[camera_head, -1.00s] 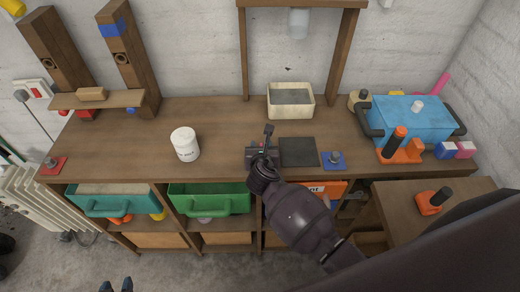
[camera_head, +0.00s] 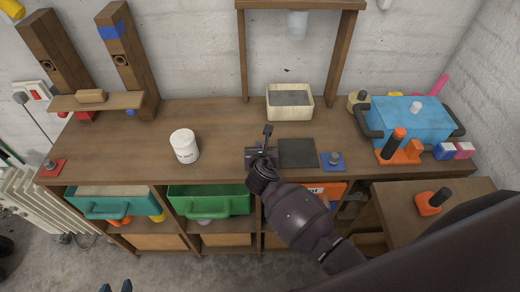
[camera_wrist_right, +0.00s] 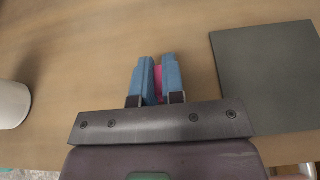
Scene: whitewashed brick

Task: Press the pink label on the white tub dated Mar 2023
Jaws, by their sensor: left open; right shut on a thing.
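My left gripper (camera_head: 115,286) is open at the bottom edge, in front of the bench and away from the tub.
A dark square mat (camera_head: 297,152) and a blue block with a knob (camera_head: 333,160) lie right of my right gripper. A cream box (camera_head: 290,102) stands behind. A blue toolbox (camera_head: 410,118) is at the right. The bench between tub and gripper is clear.

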